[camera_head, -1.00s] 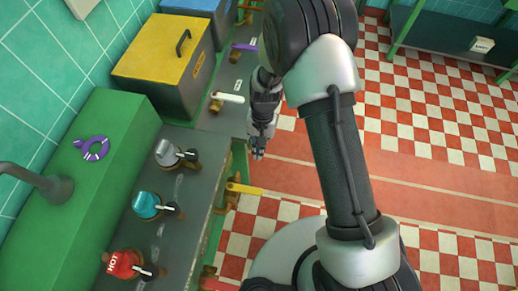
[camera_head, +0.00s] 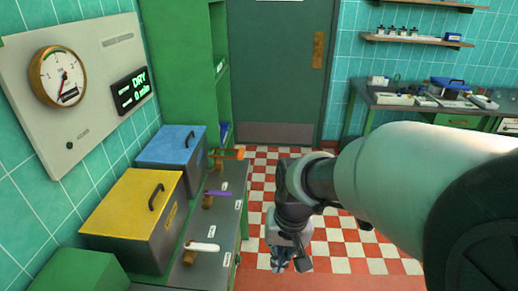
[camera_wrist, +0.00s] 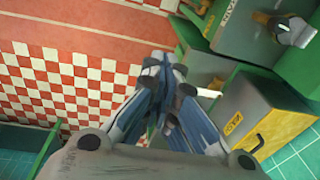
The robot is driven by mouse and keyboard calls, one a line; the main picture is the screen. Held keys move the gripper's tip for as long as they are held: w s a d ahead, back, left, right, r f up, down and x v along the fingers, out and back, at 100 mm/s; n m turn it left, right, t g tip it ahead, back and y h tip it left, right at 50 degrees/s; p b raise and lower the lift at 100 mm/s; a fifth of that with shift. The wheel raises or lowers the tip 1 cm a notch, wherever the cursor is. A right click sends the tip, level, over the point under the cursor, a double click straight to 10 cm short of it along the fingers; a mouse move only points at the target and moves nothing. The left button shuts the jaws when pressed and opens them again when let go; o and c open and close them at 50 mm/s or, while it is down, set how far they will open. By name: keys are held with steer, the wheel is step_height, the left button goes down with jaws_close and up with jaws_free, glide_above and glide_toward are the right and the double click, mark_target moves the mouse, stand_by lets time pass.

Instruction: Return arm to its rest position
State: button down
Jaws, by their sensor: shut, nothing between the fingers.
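My gripper (camera_head: 288,262) hangs at the end of my arm in the head view, over the checkered floor and right of the counter's edge. In the wrist view its fingers (camera_wrist: 162,85) are close together and hold nothing. It touches no object that I can see. My arm reaches in from the right side of the head view.
The counter (camera_head: 230,190) on the left bears a yellow-lidded box (camera_head: 128,205), a blue-lidded box (camera_head: 170,146) and white, purple and orange levers. A workbench (camera_head: 395,100) stands at the back right. The red and white floor (camera_head: 340,245) is clear.

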steer(key=s+d+r+t, duration=0.2)
steer(key=s+d+r, duration=0.2)
steer(key=s, duration=0.3)
steer(key=s+d+r+t+h, duration=0.1)
steer(key=s+d+r, duration=0.4)
steer(key=s+r, duration=0.1)
steer(key=shift+s+d+t, duration=0.3)
steer(key=shift+s+t, duration=0.1)
steer(key=shift+s, duration=0.35)
